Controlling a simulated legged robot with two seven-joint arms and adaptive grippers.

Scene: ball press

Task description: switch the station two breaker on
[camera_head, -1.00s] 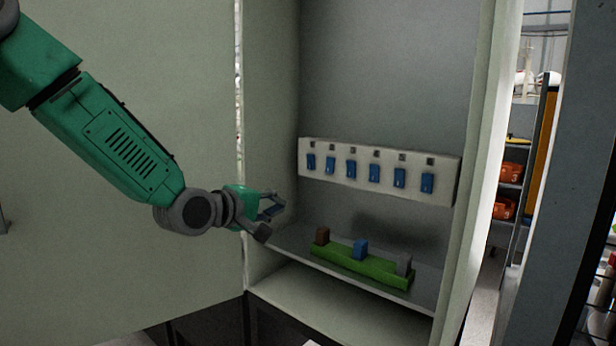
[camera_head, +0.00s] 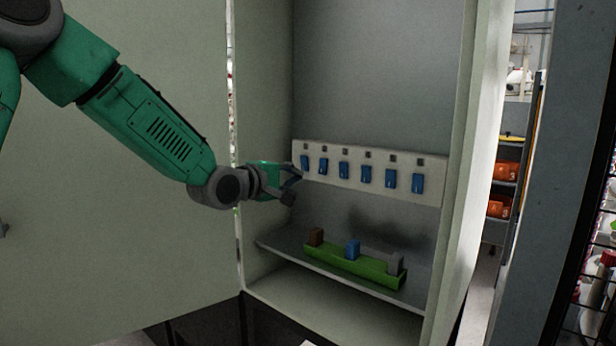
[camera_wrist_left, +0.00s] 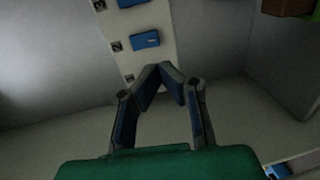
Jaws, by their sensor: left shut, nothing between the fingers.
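A white panel (camera_head: 433,178) on the cabinet's back wall carries a row of several blue breakers with small dark squares above them. The leftmost breaker (camera_head: 305,163) and the second breaker (camera_head: 323,166) are nearest my left gripper (camera_head: 294,184). My left gripper is shut and empty, just left of the panel's left end. In the left wrist view its fingertips (camera_wrist_left: 160,72) meet in front of the panel's end, covering the spot beside one dark square; a blue breaker (camera_wrist_left: 146,40) shows beyond them. Contact cannot be told. My right gripper is out of view.
Below the panel, a shelf (camera_head: 277,245) holds a green block (camera_head: 350,266) with brown, blue and grey pieces on it. A large open door (camera_head: 120,250) stands at left, and the cabinet's side wall (camera_head: 468,170) is at right. The space before the panel is clear.

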